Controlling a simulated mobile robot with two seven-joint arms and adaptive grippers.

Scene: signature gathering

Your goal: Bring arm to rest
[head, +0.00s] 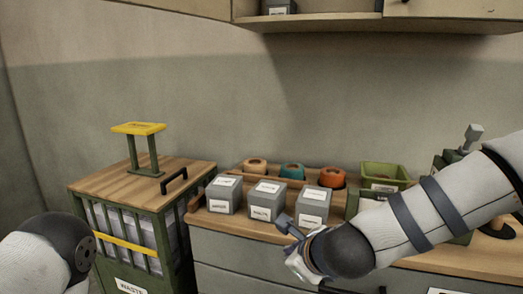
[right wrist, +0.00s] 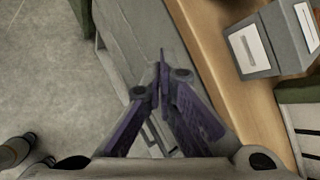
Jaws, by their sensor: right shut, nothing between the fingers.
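My right arm (head: 425,215) comes in from the right in the head view and reaches in front of the counter's front edge. My right gripper (head: 287,226) is at its end, just in front of the grey boxes. In the right wrist view the gripper (right wrist: 162,65) has its fingers together with nothing between them, above the floor and the drawer fronts beside the counter edge. My left arm (head: 50,250) shows only as a rounded link at the lower left. My left gripper is outside both views.
Grey labelled boxes (head: 267,200) stand along the counter (head: 470,259), with coloured rolls (head: 292,171) behind them. A green bin (head: 385,175) is to their right. A waste cabinet (head: 130,215) with a wooden top and yellow stand (head: 138,129) is at left. A shelf (head: 310,22) hangs above.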

